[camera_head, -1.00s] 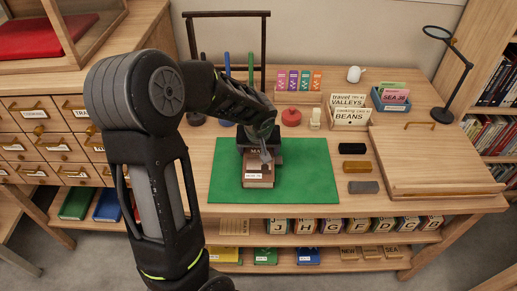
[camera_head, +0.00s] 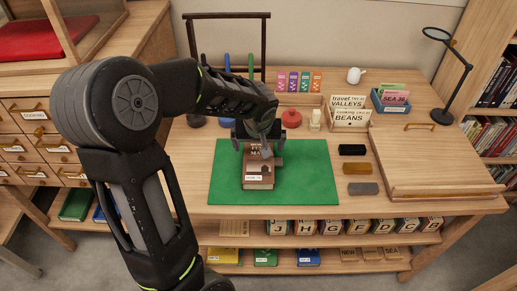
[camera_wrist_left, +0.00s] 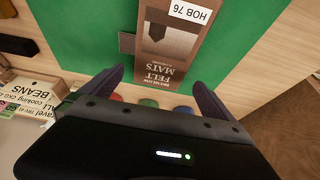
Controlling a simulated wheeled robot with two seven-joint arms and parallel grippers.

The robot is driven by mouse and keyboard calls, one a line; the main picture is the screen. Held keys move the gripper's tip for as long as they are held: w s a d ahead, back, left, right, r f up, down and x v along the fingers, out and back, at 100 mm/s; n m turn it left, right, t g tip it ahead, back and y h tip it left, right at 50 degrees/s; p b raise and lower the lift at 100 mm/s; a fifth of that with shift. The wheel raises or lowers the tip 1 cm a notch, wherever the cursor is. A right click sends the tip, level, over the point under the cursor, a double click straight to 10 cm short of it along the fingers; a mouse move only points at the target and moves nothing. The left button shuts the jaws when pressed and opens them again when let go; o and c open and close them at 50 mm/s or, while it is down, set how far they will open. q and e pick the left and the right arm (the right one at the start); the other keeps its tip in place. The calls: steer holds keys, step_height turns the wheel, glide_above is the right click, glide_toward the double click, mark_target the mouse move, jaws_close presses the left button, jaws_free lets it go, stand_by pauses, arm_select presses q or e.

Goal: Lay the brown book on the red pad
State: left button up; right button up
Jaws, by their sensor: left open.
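The brown book (camera_head: 258,172), with a white label, lies on the green mat (camera_head: 310,180). In the left wrist view the book (camera_wrist_left: 172,45) shows its cover reading "FELT MATS" and a label "HOB 76". My left gripper (camera_head: 259,145) is at the far end of the book and covers part of it. In the left wrist view its fingers (camera_wrist_left: 158,75) are spread wide, with nothing held between them and the book's end just beyond. The red pad (camera_head: 28,39) lies in a wood-framed case at the upper left. My right gripper is not seen.
A dark frame stand (camera_head: 228,15) rises behind the mat. A red round object (camera_head: 291,118) and a card box (camera_head: 350,113) stand behind it. Several small blocks (camera_head: 358,168) and a wooden board (camera_head: 435,160) are to the right. A drawer cabinet (camera_head: 30,150) stands left.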

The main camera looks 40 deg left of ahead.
mark_target(258, 163)
arm_select(q)
steer(key=v, duration=0.7)
steer(key=shift+r, duration=0.2)
steer(key=shift+s, duration=0.1)
